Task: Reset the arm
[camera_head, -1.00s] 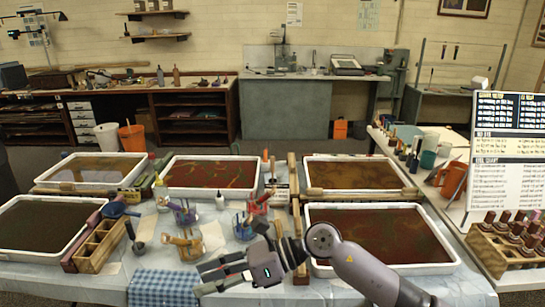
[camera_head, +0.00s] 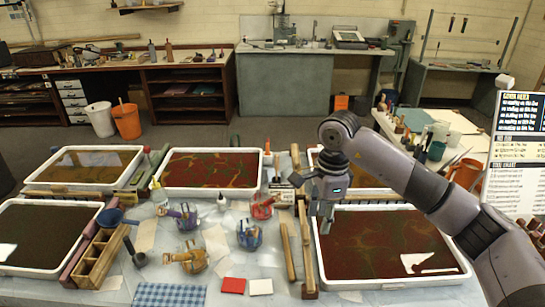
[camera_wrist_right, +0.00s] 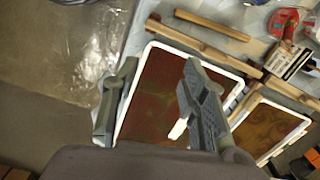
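My right gripper (camera_head: 325,217) hangs fingers-down at the left edge of the front right tray (camera_head: 316,245), which holds dark red liquid. In the right wrist view its two fingers (camera_wrist_right: 152,105) are spread apart with nothing held between them. The same tray (camera_wrist_right: 148,62) shows below and between the fingers there. My right arm (camera_head: 400,180) comes in from the right and covers part of the back right tray (camera_head: 312,160). My left gripper is in neither view.
Wooden bars (camera_head: 288,252) lie left of the front right tray. A red block (camera_head: 233,286) and a white block (camera_head: 260,287) lie near the front edge. Small wire-framed holders (camera_head: 249,236) stand mid-table. A sign board (camera_head: 515,150) stands at right.

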